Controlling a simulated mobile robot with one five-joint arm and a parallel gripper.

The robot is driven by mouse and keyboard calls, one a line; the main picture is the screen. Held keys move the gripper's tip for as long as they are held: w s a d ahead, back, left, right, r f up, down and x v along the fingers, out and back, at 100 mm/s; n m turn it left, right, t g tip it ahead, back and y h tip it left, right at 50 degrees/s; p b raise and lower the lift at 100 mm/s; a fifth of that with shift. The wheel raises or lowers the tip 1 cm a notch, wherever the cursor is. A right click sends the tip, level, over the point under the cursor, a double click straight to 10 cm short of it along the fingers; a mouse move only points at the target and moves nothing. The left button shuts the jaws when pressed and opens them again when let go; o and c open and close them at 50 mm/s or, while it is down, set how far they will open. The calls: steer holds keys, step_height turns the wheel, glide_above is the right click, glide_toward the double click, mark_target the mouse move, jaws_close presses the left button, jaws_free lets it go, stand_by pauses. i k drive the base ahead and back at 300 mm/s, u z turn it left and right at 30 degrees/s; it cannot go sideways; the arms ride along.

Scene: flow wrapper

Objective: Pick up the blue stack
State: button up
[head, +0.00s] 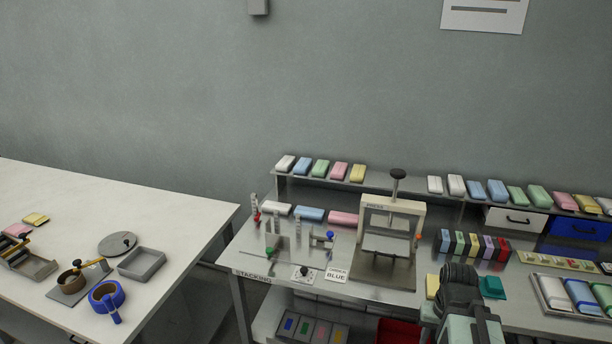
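Several blue blocks are in view, and I cannot tell which one is the blue stack. One blue block (310,214) lies on the steel bench under the left shelf, between a white and a pink block. Another blue block (302,166) sits on the left shelf. Blue blocks (497,190) also sit on the right shelf, and a blue piece (583,295) lies in the tray at the right. A small card (337,275) reads "BLUE" at the bench front. My gripper (461,276) is at the lower right, seen from behind; its fingertips are hidden.
A press (390,228) stands mid-bench, right of the stacking fixtures (273,235). A yellow block (432,286) and a teal piece (493,287) lie beside my gripper. A white table (190,235) stands left, with a blue tape roll (107,294) and a grey tray (142,262).

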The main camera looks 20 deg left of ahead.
mark_target(303, 164)
steer(key=u, duration=0.9)
steer(key=k, duration=1.3)
steer(key=u, duration=1.35)
steer(key=i, duration=2.05)
steer(key=z, duration=1.1)
steer(key=i, duration=1.05)
steer(key=z, duration=0.6)
steer(key=k, duration=0.85)
steer(key=z, duration=0.2)
steer(key=i, duration=0.8)
steer(key=z, duration=0.05)
